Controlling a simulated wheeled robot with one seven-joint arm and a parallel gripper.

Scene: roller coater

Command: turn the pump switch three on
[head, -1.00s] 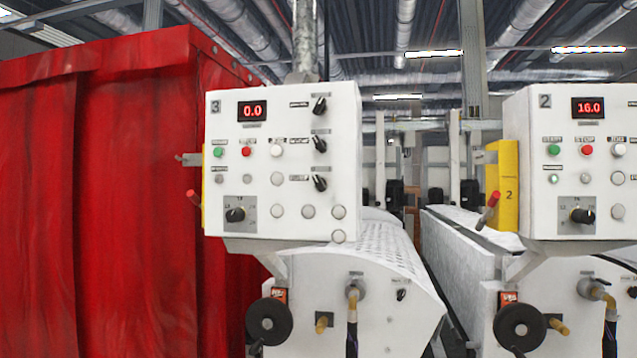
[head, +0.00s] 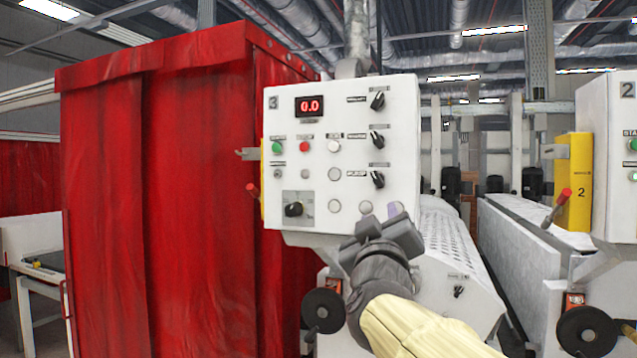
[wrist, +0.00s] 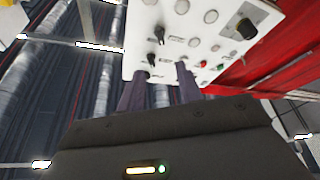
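The control box marked 3 (head: 340,110) has three black rotary switches in a column on its right side. The lowest one, the pump switch (head: 377,179), has a label beside it that seems to read PUMP. Its knob is tilted. It appears to be the black knob (wrist: 158,33) in the wrist view, beyond my fingertips. My gripper (head: 392,212) is in front of the box's lower right part, below the pump switch, and appears apart from it. In the wrist view, my gripper (wrist: 164,70) has its two fingers apart with nothing held between them.
The box also bears a red display (head: 310,105) reading 0.0, several buttons and a lower black selector (head: 294,209). A red curtain (head: 160,200) stands at left. A second box (head: 610,150), marked 2, is at the right edge, near a yellow plate (head: 574,190).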

